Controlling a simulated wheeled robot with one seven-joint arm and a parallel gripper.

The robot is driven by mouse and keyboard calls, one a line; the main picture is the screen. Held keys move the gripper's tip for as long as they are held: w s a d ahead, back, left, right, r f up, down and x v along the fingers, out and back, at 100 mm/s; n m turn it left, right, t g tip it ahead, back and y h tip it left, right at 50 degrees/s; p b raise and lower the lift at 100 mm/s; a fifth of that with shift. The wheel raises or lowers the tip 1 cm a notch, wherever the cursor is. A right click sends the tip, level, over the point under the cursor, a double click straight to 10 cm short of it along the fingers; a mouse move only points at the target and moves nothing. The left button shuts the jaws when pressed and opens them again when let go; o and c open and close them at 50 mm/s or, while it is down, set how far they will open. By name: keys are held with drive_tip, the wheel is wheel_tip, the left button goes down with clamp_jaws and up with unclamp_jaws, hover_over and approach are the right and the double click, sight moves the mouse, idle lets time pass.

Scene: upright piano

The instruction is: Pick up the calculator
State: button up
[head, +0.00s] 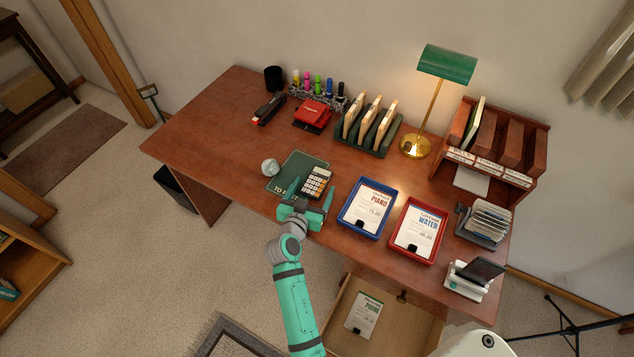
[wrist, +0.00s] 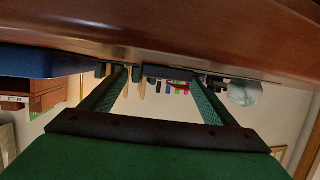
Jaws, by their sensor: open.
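The calculator (head: 318,181), dark with pale and orange keys, lies on the desk at the right edge of a green mat (head: 291,169). My gripper (head: 311,190) is open, low over the desk's front part, its two fingers pointing at the calculator from the front. In the head view the fingers reach along either side of its near end; I cannot tell whether they touch it. In the wrist view, which is upside down, a dark slab that looks like the calculator (wrist: 168,73) shows edge-on between the fingertips (wrist: 160,78).
A pale ball (head: 270,167) sits left of the calculator. A blue tray (head: 344,222) and a red tray (head: 397,245) stand to the right. A file rack (head: 383,143), red hole punch (head: 313,115) and stapler (head: 268,109) are behind. An open drawer (head: 395,318) juts out below.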

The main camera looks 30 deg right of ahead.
sight(317, 182)
drive_tip(key=shift+x, duration=1.3)
